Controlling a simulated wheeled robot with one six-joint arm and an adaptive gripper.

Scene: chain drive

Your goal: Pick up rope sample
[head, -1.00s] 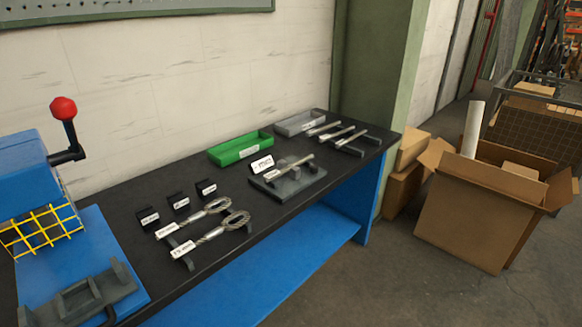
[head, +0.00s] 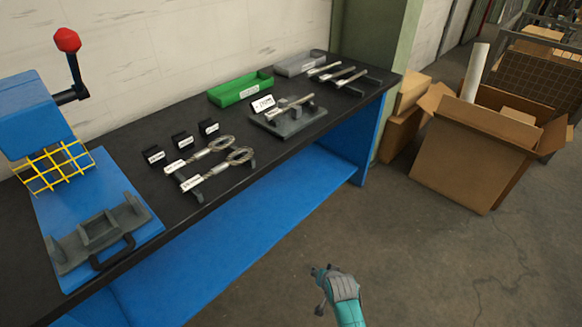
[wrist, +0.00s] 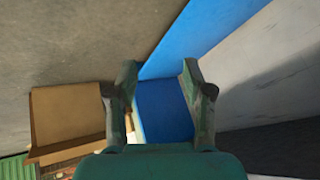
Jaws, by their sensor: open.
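Two rope samples with looped ends and white tags lie side by side on the dark bench top in the head view. The farther one (head: 206,151) and the nearer one (head: 216,173) rest on small dark supports. Straight silver pieces (head: 335,74) lie at the far end, and another (head: 292,108) lies across a grey fixture. Their kind is hard to tell. My gripper (head: 322,280) is in front of the bench, over the floor and apart from the samples. In the wrist view my gripper (wrist: 160,100) is open, with nothing between its fingers and no sample in sight.
The bench (head: 170,217) has a blue lower shelf (head: 240,235). A blue machine (head: 30,115) with a yellow guard stands left. Three black label blocks (head: 182,141), a green tray (head: 240,88) and a grey tray (head: 300,63) sit behind. Cardboard boxes (head: 465,150) stand right.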

